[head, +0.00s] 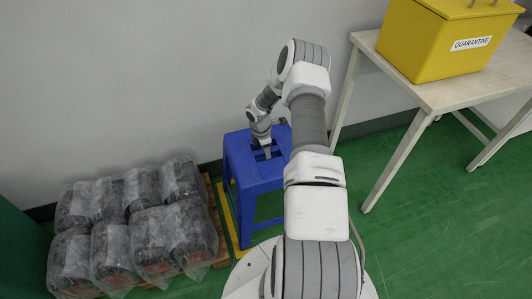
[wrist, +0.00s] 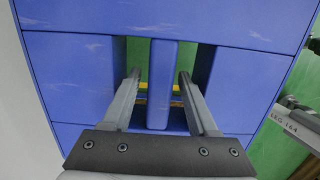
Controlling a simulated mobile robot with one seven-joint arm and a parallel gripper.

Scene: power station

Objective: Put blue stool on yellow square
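The blue stool (head: 240,165) stands upright by the wall, left of the table. Its top (wrist: 80,75) fills most of the wrist view, with a central bar between two slots. My gripper (head: 266,153) points down into the stool top. In the wrist view my gripper (wrist: 160,80) has one finger in each slot, on either side of the bar, with small gaps between fingers and bar. A yellow floor marking (head: 232,213), seemingly the yellow square, shows along the stool's left legs. Yellow also shows through the slots. The stool hides most of the marking.
Plastic-wrapped dark goods (head: 135,225) sit on a wooden pallet (head: 219,225) close left of the stool. A table (head: 425,92) with a yellow quarantine box (head: 430,45) stands to the right. Green floor (head: 440,220) is clear in front of the table.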

